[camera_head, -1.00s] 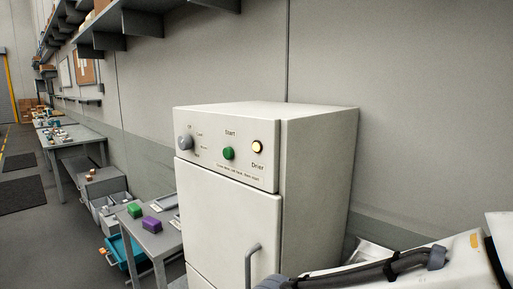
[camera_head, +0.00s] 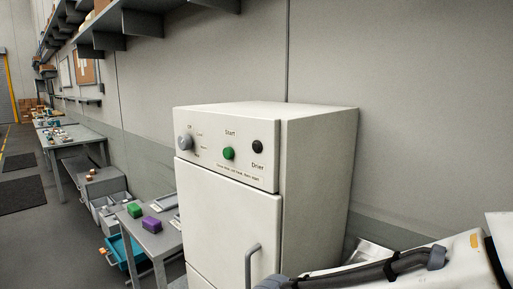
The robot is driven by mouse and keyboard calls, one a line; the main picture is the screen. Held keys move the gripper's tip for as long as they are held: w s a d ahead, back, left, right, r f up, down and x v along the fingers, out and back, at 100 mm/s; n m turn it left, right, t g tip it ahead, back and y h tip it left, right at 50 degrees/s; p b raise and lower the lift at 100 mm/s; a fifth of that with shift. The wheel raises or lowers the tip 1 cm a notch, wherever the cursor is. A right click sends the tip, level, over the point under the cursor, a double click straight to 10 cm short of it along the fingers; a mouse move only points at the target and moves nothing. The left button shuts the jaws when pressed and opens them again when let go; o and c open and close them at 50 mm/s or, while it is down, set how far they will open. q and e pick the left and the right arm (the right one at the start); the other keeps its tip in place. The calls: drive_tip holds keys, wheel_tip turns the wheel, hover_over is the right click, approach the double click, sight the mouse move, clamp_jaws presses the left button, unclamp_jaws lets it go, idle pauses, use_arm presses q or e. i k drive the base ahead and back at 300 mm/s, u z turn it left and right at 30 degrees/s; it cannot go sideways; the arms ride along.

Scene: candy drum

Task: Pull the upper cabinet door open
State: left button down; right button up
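The white cabinet (camera_head: 318,180) stands against the wall in the head view. Its upper door (camera_head: 225,225) looks shut. A grey vertical bar handle (camera_head: 249,265) is on the door's right side, and its lower end is cut off by the picture's edge. Above the door is a panel with a grey knob (camera_head: 184,142), a green Start button (camera_head: 229,153) and a dark Drier lamp (camera_head: 258,147). My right arm comes in from the lower right and passes in front of the cabinet's lower right part. Neither gripper's fingers are visible.
Workbenches (camera_head: 70,134) line the wall farther back. Shelves (camera_head: 145,22) hang above. The floor at left is open.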

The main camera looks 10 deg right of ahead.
sight(231, 228)
drive_tip(key=k, duration=1.3)
drive_tip(key=u, duration=0.75)
drive_tip(key=i, duration=1.3)
drive_tip(key=z, duration=0.3)
